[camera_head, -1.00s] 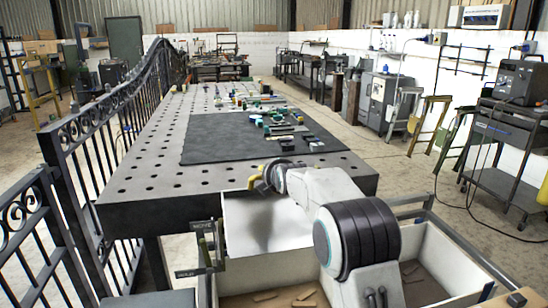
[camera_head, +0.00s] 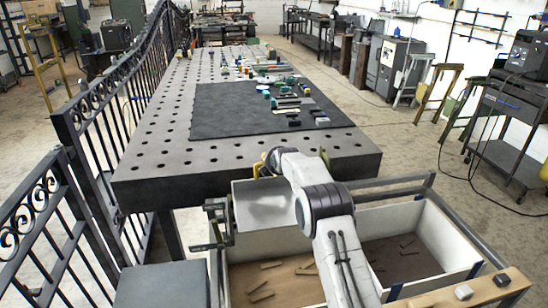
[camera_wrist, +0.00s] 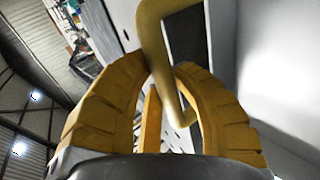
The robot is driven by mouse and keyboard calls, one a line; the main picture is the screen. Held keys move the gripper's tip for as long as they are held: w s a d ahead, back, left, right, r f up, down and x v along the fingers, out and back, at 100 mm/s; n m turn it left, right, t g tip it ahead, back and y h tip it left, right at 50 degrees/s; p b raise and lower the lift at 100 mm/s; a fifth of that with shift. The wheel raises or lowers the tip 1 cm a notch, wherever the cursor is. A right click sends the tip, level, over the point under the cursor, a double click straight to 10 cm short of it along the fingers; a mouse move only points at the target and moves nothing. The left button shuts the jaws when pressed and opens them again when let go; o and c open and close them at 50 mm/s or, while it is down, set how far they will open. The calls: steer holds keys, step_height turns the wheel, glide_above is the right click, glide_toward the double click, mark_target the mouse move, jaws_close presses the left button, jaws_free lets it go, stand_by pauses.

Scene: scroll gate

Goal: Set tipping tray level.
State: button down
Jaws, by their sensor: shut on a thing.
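The tipping tray (camera_head: 264,205) is a pale metal sheet in front of the dark perforated table's near edge, above a white-walled bin. It looks tilted, but its exact angle is hard to read. My gripper (camera_head: 264,167) is at the tray's far edge, partly hidden by my arm. In the wrist view, my gripper's ribbed yellow fingers (camera_wrist: 163,95) are shut around a bent yellow handle (camera_wrist: 160,30). The handle's lower end shows between the fingers. A pale surface, probably the tray, fills the right of the wrist view.
A dark bracket (camera_head: 217,225) stands at the tray's left. The table (camera_head: 150,180) carries a black mat (camera_head: 230,120) with several small parts. Two bins below hold flat brown pieces; the right bin (camera_head: 440,240) is beside my arm. An iron gate (camera_head: 90,130) lines the left.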

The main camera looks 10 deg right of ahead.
steer(key=shift+w+f, duration=0.3)
steer(key=shift+f, duration=0.5)
steer(key=c, duration=1)
jaws_free()
steer(key=shift+o, duration=0.2)
steer(key=shift+r, duration=0.2)
steer(key=shift+s+r, duration=0.45)
steer(key=shift+s, duration=0.15)
steer(key=v, duration=1)
steer(key=shift+s, duration=0.2)
steer(key=shift+r, duration=0.1)
